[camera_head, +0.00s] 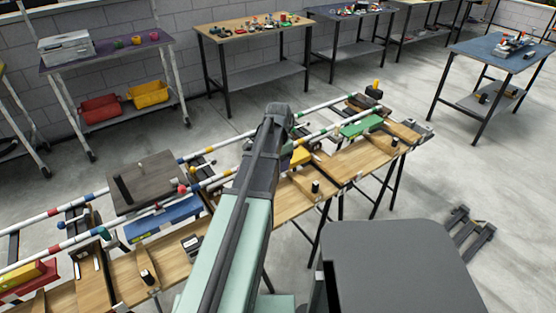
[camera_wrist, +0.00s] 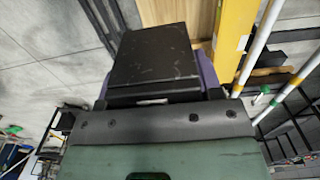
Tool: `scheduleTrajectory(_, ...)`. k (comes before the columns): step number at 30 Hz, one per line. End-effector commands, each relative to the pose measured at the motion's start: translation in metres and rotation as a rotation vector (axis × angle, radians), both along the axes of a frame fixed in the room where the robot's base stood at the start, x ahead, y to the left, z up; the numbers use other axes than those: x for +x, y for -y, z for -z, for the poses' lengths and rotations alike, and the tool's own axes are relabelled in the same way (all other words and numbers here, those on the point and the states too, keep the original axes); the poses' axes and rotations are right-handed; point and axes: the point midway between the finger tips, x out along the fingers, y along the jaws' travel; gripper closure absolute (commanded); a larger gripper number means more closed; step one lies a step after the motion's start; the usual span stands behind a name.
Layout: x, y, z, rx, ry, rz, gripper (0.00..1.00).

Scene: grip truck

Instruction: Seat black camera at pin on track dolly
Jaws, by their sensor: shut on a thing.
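The black camera (camera_wrist: 155,65) is a dark box that fills the upper middle of the wrist view. My gripper (camera_wrist: 157,88) is shut on it, with purple-blue finger parts showing along both its sides. In the head view my green and dark arm hides the gripper and the camera. What looks like the track dolly is a flat dark deck (camera_head: 155,172) across the striped rails, left of my arm. A short dark upright, possibly the pin (camera_head: 123,190), stands at its left part. The camera's underside is hidden.
Striped rails (camera_head: 320,107) run along a wooden bench (camera_head: 285,205) with small parts on it. A yellow bar (camera_wrist: 234,40) and white rails lie right of the camera in the wrist view. A green block (camera_head: 362,126) sits farther right. Other tables stand behind, across clear floor.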

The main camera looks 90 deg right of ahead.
Motion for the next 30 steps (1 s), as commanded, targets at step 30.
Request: scheduleTrajectory(30,0.008,0.001,-0.050,0.000,0.000,-0.013,0.74)
